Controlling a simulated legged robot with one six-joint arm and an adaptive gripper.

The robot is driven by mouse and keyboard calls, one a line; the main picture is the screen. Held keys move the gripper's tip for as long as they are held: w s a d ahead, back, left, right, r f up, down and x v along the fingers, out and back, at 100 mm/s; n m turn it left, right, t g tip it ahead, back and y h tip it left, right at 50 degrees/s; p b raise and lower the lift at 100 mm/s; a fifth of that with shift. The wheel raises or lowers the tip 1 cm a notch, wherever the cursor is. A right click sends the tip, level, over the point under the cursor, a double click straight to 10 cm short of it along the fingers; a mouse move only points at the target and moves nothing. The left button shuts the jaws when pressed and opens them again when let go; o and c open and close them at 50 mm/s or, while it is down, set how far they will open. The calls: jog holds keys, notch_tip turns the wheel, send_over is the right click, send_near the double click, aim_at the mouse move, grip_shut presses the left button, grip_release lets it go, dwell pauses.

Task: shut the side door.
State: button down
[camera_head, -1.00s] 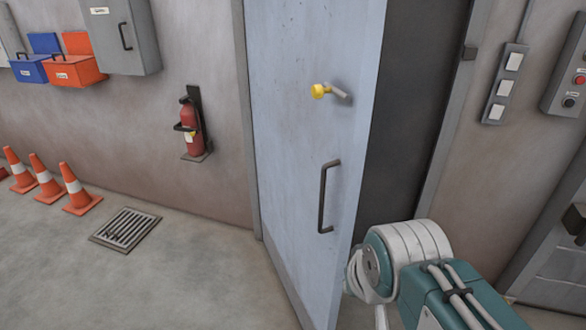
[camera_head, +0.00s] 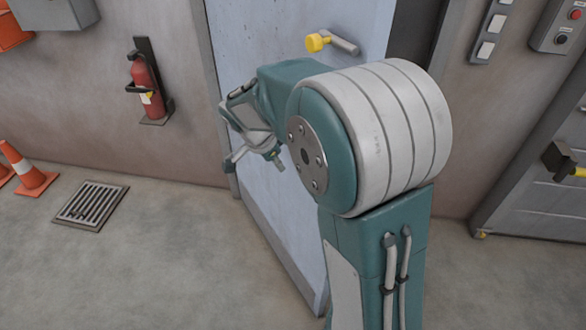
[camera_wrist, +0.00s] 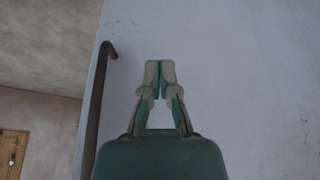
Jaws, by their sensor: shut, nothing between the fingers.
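The side door (camera_head: 280,25) is a pale blue-grey leaf. It stands ajar, with a dark gap (camera_head: 414,32) along its right edge. A yellow-tipped lever (camera_head: 318,42) sticks out of its upper part. My arm crosses in front of the door in the head view and hides its bar handle. In the wrist view the dark bar handle (camera_wrist: 95,105) runs up the left side of the door face (camera_wrist: 255,85). My gripper (camera_wrist: 160,68) is shut and empty, in front of the door face to the right of that handle. Whether it touches the door I cannot tell.
A red fire extinguisher (camera_head: 147,85) hangs on the wall left of the door. Switch boxes (camera_head: 488,32) are on the right wall. The floor before the door is clear.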

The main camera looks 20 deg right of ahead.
jog(key=w+d+f, duration=0.1)
jog(key=d+f, duration=0.7)
jog(key=f, duration=0.1)
jog(key=shift+f, duration=0.25)
jog(key=shift+w+a, duration=0.1)
